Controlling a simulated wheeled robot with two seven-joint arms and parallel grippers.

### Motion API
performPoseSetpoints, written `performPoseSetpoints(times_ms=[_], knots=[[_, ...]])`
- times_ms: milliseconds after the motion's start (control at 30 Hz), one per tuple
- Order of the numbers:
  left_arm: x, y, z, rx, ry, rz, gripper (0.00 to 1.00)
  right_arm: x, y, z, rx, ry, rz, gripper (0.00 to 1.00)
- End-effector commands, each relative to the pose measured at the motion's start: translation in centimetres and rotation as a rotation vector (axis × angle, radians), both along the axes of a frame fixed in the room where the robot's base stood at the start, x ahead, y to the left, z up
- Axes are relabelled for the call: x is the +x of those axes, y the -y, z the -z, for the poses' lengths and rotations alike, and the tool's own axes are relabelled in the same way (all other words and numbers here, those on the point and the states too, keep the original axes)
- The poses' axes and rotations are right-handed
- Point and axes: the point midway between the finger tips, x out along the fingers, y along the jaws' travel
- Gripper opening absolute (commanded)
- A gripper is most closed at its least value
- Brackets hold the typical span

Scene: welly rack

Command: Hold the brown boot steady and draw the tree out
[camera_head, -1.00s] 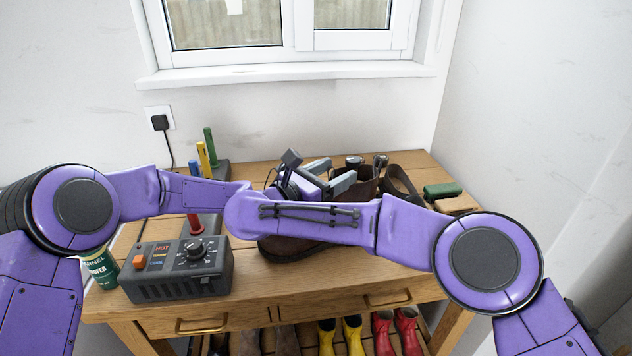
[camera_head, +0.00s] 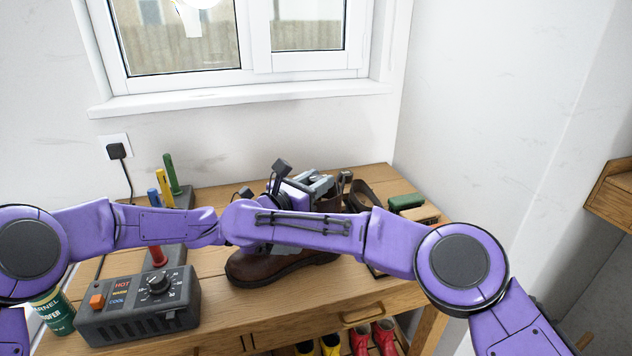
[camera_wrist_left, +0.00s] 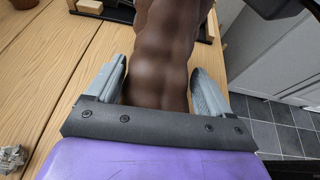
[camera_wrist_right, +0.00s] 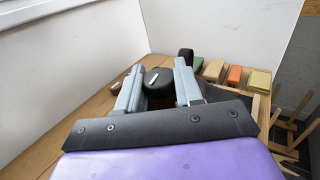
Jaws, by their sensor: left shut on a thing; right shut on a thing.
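The brown boot (camera_head: 270,266) stands on the wooden bench in the head view, toe toward the left, its shaft partly hidden behind my right arm. In the left wrist view its creased brown leather (camera_wrist_left: 160,55) fills the space between the fingers of my left gripper (camera_wrist_left: 160,88), which is shut on it. In the head view my left gripper is hidden. My right gripper (camera_head: 318,184) is above the boot's shaft. In the right wrist view it (camera_wrist_right: 157,88) is shut on the tree's dark rounded top (camera_wrist_right: 157,78). The rest of the tree is hidden.
A grey control box (camera_head: 140,308) and a green tin (camera_head: 52,312) stand at the bench's left. Coloured upright handles (camera_head: 168,185) stand behind. A green-topped brush (camera_head: 405,202) lies at the right. Red boots (camera_head: 372,338) are below the bench.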

Motion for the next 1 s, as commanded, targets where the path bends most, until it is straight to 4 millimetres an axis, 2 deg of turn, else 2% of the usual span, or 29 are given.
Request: performPoseSetpoints(times_ms=[433,1000], knots=[[0.0,0.0,0.1,0.002,-0.001,0.0,0.26,-0.1,0.0,-0.5,0.0,0.001,0.0,0.0],[0.0,-0.1,0.1,0.002,-0.001,0.0,0.26,-0.1,0.0,-4.0,0.0,0.003,0.0,0.0]])
